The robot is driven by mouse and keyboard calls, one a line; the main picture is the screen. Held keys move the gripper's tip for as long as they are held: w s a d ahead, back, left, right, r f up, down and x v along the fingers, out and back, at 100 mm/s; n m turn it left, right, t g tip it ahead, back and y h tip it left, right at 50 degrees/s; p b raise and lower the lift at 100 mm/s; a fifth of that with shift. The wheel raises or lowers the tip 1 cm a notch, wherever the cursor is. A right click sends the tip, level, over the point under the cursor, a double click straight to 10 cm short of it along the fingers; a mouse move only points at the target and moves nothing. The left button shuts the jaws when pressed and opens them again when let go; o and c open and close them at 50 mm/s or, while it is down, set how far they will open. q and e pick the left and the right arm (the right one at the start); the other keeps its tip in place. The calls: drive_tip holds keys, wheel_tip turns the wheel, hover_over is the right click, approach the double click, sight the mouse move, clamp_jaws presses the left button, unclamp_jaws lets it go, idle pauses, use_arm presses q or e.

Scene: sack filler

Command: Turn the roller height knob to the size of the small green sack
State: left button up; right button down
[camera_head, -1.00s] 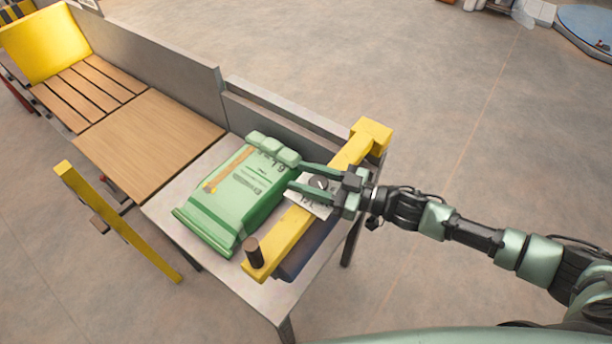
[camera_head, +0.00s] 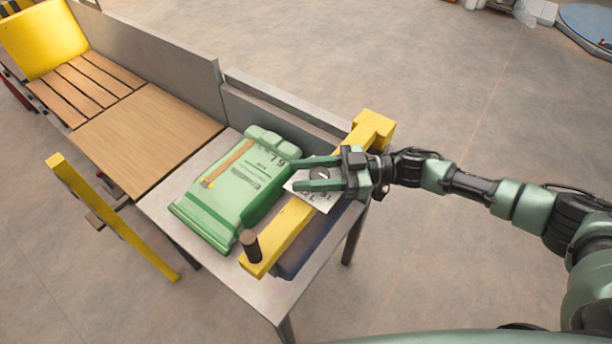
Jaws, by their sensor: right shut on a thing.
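The small green sack (camera_head: 232,188) lies flat on the grey metal end of the table, with dark print and a brown strip on it. A yellow bar (camera_head: 284,232) crosses the table just right of the sack. A white dial plate (camera_head: 322,200) with dark marks sits on the bar. The dark roller height knob (camera_head: 320,174) is on the plate, partly hidden by my fingers. My right gripper (camera_head: 302,174) reaches in from the right, with its green fingers shut on the knob. The knob's exact setting cannot be read. My left gripper is not in view.
A brown upright handle (camera_head: 250,245) stands at the near end of the yellow bar. A grey side wall (camera_head: 285,118) runs along the table's back. Wooden boards (camera_head: 148,135) and a yellow plate (camera_head: 38,40) lie left. A yellow rail (camera_head: 110,215) stands in front.

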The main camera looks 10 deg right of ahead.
drive_tip(key=n+g+b, duration=0.2)
drive_tip(key=g, duration=0.1)
drive_tip(key=n+g+b, duration=0.1)
drive_tip(key=g, duration=0.1)
drive_tip(key=shift+s+f+b, duration=0.25)
drive_tip(key=shift+s+b, duration=0.1)
drive_tip(key=shift+s, duration=0.05)
drive_tip(key=shift+s+r+n+g+h+b, duration=0.15)
drive_tip(key=shift+n+g+h+b, duration=0.2)
drive_tip(key=shift+n+g+b, duration=0.4)
drive_tip(key=shift+s+r+n+g+h+b, duration=0.15)
drive_tip(key=shift+n+g+h+b, duration=0.3)
drive_tip(key=shift+g, duration=0.4)
drive_tip(key=c, duration=0.9)
unclamp_jaws()
drive_tip(key=shift+o, duration=0.2)
